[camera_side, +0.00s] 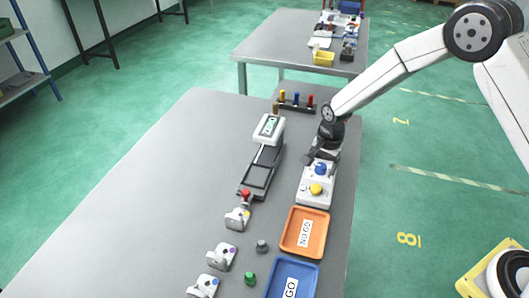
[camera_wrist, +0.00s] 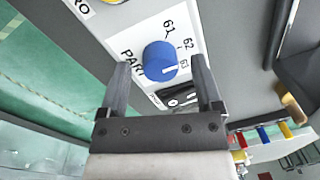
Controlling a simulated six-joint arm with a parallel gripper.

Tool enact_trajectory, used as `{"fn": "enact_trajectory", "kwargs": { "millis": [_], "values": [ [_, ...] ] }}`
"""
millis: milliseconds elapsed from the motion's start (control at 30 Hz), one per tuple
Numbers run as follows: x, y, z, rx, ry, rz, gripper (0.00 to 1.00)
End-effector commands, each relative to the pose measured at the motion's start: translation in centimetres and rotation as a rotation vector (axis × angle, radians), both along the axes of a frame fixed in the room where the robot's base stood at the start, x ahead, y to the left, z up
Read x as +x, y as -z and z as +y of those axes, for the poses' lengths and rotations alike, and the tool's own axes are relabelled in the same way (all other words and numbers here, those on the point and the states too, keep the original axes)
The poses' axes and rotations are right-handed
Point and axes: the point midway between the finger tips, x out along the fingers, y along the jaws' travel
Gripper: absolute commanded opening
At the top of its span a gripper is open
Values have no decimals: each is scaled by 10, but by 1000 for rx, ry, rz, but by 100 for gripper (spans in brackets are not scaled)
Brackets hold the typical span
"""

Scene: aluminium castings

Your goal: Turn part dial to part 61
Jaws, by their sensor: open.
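The part dial is a blue round knob (camera_wrist: 158,64) on a white panel lettered PART, with marks 61, 62 and 63. Its white pointer line points toward 63 in the wrist view. In the side view the blue knob (camera_side: 320,169) is on the white control box (camera_side: 309,197), beyond a yellow knob (camera_side: 316,189). My gripper (camera_wrist: 160,66) is open, with one finger on each side of the blue knob in the wrist view. Whether the fingers touch it I cannot tell. In the side view my gripper (camera_side: 320,158) is at the knob, partly hiding it.
An orange NO GO tray (camera_side: 291,241) and a blue GO tray (camera_side: 272,284) lie in front of the box. A black fixture with a digital readout (camera_side: 268,129) stands to its left. A rack of coloured pins (camera_side: 297,106) is behind. The table's left side is clear.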

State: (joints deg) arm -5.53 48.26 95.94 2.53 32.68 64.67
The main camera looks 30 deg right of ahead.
Motion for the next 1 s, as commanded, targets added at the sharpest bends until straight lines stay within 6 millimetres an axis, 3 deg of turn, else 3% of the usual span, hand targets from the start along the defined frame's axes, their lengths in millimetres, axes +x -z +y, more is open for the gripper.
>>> {"fn": "enact_trajectory", "kwargs": {
  "millis": [300,367,567,600,1000],
  "values": [
    [0,2,0,0,0,0,83],
    [0,2,0,0,0,0,67],
    [0,2,0,0,0,0,4],
    [0,2,0,0,0,0,0],
    [0,2,0,0,-50,1,0]
  ]
}}
